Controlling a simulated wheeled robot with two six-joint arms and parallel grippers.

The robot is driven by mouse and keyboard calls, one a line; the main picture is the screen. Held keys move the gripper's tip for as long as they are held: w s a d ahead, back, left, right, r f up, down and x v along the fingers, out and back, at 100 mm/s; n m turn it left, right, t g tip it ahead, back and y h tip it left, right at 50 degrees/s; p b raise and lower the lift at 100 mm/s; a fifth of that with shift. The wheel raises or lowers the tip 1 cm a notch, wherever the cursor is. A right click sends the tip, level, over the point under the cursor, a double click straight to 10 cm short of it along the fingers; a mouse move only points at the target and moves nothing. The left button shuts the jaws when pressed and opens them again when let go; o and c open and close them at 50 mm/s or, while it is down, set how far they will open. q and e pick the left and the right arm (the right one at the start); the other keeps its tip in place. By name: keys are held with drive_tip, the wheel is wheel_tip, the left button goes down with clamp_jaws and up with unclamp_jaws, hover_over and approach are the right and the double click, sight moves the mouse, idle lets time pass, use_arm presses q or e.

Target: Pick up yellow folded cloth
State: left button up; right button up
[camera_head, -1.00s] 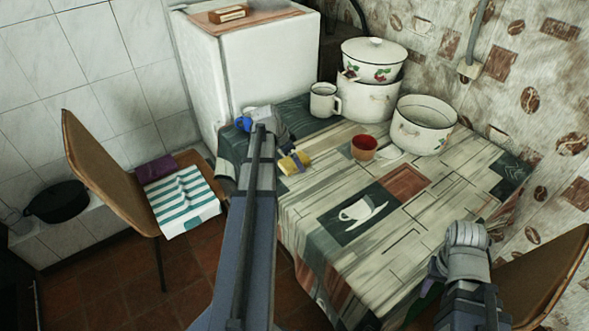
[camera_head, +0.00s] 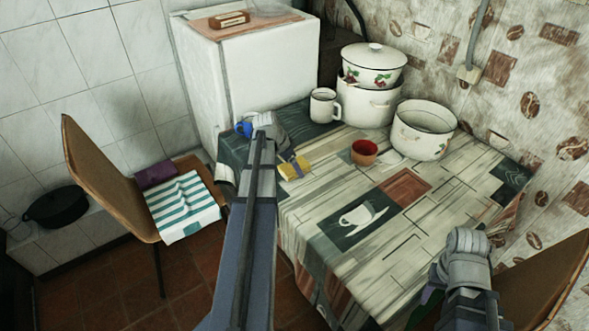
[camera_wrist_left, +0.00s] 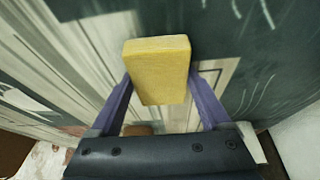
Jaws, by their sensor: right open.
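The yellow folded cloth (camera_head: 293,168) is a small thick block near the far left edge of the table. In the left wrist view, the cloth (camera_wrist_left: 158,68) fills the space between the two purple fingers of my left gripper (camera_wrist_left: 160,85), with no clear gap at either side. My left gripper (camera_head: 295,160) appears shut on it. In the head view my left wrist partly hides this gripper, and I cannot tell whether the cloth touches the table. My right gripper (camera_head: 466,243) is open and empty at the lower right, by the table's near right side.
A blue item (camera_head: 243,128) lies by my left wrist. The table's front (camera_head: 350,262) is clear. Chairs flank the table.

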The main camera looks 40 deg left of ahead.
use_arm(q)
drive_tip(key=c, duration=0.7)
drive_tip(key=shift+r, duration=0.15)
drive_tip(key=shift+c, duration=0.2)
wheel_tip(320, 180, up, 10)
drive_tip(key=p, duration=1)
drive_tip(key=shift+r, duration=0.15)
drive_tip(key=o, duration=0.7)
drive_tip(key=c, duration=0.5)
drive_tip(key=shift+d, duration=0.1)
drive_tip(key=shift+c, duration=0.2)
